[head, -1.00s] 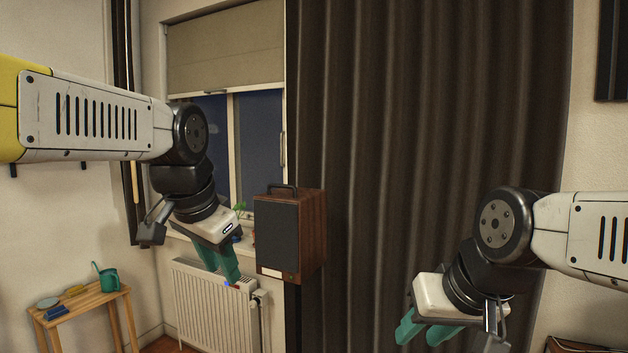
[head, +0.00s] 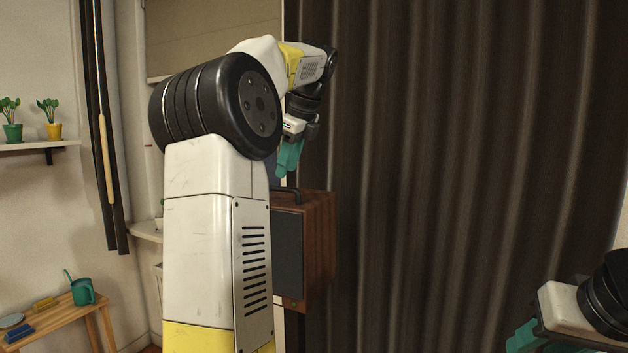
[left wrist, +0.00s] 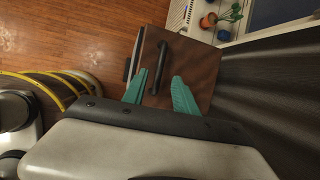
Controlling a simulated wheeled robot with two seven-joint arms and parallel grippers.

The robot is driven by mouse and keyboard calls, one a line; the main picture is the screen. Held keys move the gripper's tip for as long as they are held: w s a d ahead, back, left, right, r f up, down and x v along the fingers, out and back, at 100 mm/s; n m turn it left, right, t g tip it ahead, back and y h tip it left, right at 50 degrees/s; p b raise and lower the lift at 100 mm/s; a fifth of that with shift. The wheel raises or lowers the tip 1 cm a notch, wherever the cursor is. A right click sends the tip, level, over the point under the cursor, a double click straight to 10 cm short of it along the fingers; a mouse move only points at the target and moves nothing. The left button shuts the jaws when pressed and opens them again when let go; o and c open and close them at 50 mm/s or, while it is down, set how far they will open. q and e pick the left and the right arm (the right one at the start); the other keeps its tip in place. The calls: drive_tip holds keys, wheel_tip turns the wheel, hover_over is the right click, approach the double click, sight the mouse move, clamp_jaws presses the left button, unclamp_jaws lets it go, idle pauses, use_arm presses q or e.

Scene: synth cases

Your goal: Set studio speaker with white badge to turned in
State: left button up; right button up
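The studio speaker (head: 319,240) is a brown wooden cabinet with a dark front grille and a black top handle (head: 285,195). My left arm hides its left part in the head view, and I cannot make out a white badge. My left gripper (head: 289,160) points down above the speaker's top. In the left wrist view, its green fingers (left wrist: 161,76) are apart, with the speaker's wooden top (left wrist: 205,72) and handle (left wrist: 160,66) below and between them. The handle is not clamped. My right gripper (head: 524,338) is low at the right, partly cut off by the frame.
A dark curtain (head: 440,150) hangs behind and right of the speaker. A small wooden table (head: 75,322) with a teal watering can (head: 82,291) stands at the lower left. A wall shelf (head: 35,145) holds potted plants. A windowsill (head: 146,232) is behind my left arm.

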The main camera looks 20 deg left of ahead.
sight(283, 189)
use_arm(q)
drive_tip(key=x, duration=0.5)
drive_tip(key=shift+c, duration=0.2)
clamp_jaws()
idle(1.2)
